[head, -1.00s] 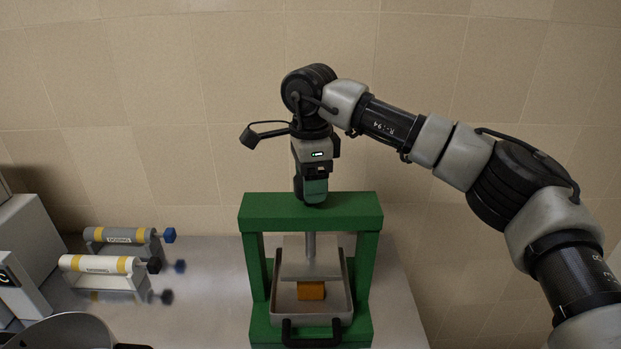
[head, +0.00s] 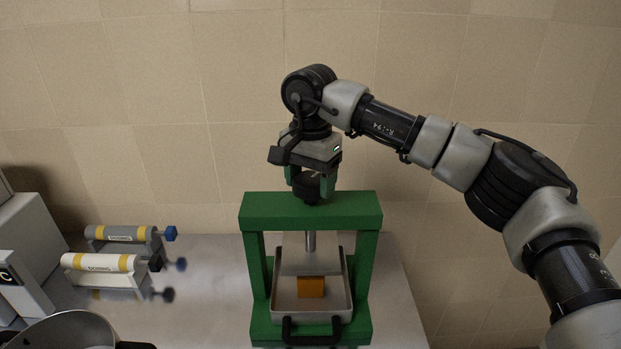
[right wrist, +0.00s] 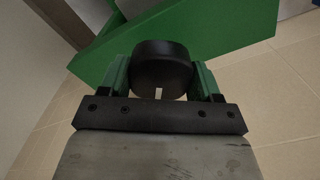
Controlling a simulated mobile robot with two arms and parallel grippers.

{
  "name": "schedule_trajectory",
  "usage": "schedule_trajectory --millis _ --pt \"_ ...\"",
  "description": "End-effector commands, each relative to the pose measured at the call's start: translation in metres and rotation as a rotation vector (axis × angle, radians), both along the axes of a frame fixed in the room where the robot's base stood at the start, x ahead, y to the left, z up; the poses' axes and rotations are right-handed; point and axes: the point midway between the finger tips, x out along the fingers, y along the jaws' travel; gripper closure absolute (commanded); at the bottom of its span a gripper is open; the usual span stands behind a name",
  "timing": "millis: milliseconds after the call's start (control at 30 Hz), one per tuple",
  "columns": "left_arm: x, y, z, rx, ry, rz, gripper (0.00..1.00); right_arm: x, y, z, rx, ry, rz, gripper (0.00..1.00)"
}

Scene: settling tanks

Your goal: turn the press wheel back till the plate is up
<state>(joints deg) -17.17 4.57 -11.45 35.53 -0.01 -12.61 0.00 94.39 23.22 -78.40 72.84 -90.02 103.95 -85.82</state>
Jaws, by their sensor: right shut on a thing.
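The green press (head: 310,208) stands on the bench, with a grey plate (head: 309,264) on a metal stem (head: 310,241) under its top beam. An orange block (head: 311,288) sits in the metal tray (head: 346,300) below the plate. Most of its front face shows; I cannot tell the exact gap above it. My right gripper (head: 311,182) points down above the beam, shut on the black press wheel (head: 308,192). In the right wrist view the wheel (right wrist: 162,68) sits between the two green fingers. My left gripper is not in view.
Two rollers, one grey (head: 120,233) and one white (head: 103,263), stand on the bench at left. Grey boxes (head: 25,240) and a rounded metal vessel (head: 72,330) lie further left and in front. The tiled wall (head: 200,110) is behind.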

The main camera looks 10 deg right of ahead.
Motion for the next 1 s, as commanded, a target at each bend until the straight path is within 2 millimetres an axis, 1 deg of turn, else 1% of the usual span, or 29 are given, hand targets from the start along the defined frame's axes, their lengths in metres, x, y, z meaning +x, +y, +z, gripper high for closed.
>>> schedule_trajectory --millis 200,667,700,767,800,833,867,1000 --pt "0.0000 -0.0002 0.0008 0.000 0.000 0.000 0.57 0.0006 -0.0002 0.0024 0.002 -0.005 0.051 0.60" --pt "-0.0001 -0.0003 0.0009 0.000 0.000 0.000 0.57 0.0006 -0.0001 0.0023 0.002 -0.005 0.063 0.60" --pt "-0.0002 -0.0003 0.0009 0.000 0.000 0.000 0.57 0.0006 -0.0001 0.0023 0.002 -0.005 0.063 0.34" --pt "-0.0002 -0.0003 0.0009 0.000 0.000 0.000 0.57 0.0006 -0.0001 0.0021 0.002 -0.005 0.063 0.24" --pt "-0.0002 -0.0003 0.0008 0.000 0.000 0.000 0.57 0.0005 -0.0001 0.0019 0.002 -0.004 0.063 0.18" --pt "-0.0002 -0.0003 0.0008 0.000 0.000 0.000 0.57 0.0005 -0.0001 0.0017 0.002 -0.003 0.063 0.14" --pt "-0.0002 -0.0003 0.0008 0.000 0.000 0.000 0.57 0.0004 -0.0001 0.0015 0.001 -0.003 0.063 0.11" --pt "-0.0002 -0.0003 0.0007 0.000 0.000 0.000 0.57 0.0003 -0.0001 0.0009 0.001 -0.002 0.062 0.11"
